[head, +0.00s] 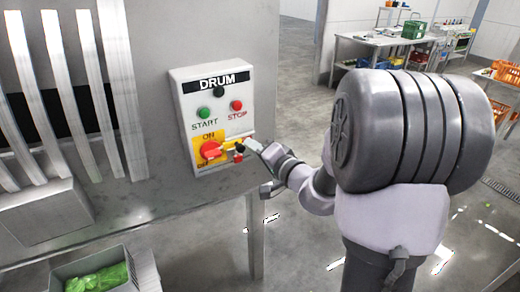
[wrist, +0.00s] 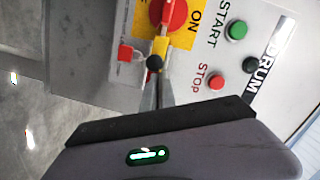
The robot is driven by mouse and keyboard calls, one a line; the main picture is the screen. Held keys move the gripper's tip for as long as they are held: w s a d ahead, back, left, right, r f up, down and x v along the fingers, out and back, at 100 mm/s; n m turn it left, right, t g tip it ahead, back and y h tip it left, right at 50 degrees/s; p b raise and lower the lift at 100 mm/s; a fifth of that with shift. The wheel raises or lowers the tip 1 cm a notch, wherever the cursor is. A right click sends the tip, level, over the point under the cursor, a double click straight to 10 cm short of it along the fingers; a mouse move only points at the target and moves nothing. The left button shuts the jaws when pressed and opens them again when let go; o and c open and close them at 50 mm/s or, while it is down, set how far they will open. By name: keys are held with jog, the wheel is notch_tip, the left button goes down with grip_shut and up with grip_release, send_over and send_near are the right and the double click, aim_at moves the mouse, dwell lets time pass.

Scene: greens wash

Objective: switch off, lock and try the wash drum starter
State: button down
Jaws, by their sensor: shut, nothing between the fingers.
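The grey starter box labelled DRUM (head: 214,172) is on the machine's front. Its red rotary switch (head: 211,150) sits on a yellow plate marked ON above and OFF at lower left; I cannot tell its exact setting. A yellow piece reaches from the switch toward a small black ball (wrist: 155,62). A small red block, perhaps a padlock, (wrist: 126,53) is beside the ball; whether it is locked is unclear. My gripper (wrist: 157,82) is shut and empty, its tips at or very near the ball. It also shows in the head view (head: 250,145).
A green START button (head: 203,112) and red STOP button (head: 236,105) are above the switch. A crate of green leaves (head: 95,280) is at lower left. Tables with crates (head: 375,40) stand far back right. Open floor lies beyond the machine.

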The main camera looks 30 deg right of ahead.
jog(key=shift+a+f, duration=0.1)
jog(key=shift+a, duration=0.25)
jog(key=shift+d, duration=0.3)
jog(key=s+d+r, duration=0.3)
jog(key=s+d, duration=0.2)
jog(key=s, duration=0.5)
jog(key=shift+r, duration=0.1)
